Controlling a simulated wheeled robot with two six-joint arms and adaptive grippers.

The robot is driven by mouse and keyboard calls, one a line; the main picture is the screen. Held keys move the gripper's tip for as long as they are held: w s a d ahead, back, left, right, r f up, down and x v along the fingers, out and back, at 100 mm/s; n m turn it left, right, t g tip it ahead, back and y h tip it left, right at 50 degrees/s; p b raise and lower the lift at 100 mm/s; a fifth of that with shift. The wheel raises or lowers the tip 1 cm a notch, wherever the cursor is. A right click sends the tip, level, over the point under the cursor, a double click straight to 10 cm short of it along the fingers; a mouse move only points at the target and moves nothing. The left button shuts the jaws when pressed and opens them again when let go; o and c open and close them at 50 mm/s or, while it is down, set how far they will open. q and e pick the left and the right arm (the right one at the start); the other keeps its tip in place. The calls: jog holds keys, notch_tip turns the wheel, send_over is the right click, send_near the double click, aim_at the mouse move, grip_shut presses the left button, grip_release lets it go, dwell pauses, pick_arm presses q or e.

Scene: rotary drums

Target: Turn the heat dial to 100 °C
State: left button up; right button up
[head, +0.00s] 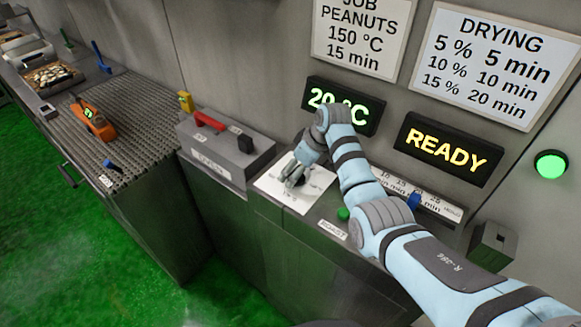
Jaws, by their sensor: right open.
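The heat dial sits on a white scale plate (311,197) on the machine's ledge. The dial itself is mostly hidden by my right gripper (292,181), whose fingers are down over the plate. The right gripper is open, with its fingers at the dial; I cannot tell whether they touch it. A black display (370,120) on the wall above reads about 20 °C in green, partly covered by my right wrist. My left gripper is not in view.
A grey box with a red lever (209,121) stands left of the plate. A green button (343,214) and a blue knob (414,200) lie right of it. A yellow READY display (441,149) and a lit green lamp (550,165) are on the wall. A job sign (361,32) reads 150 °C.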

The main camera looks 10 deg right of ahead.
jog(key=shift+w+d+f, duration=0.1)
jog(key=shift+w+f, duration=0.2)
jog(key=shift+w, duration=0.15)
jog(key=shift+c, duration=0.2)
jog(key=shift+s+r, duration=0.15)
jog(key=shift+s, duration=0.1)
jog(key=c, duration=0.3)
jog(key=shift+s+r, duration=0.25)
jog(key=shift+s, duration=0.2)
jog(key=c, duration=0.7)
jog(key=shift+c, duration=0.6)
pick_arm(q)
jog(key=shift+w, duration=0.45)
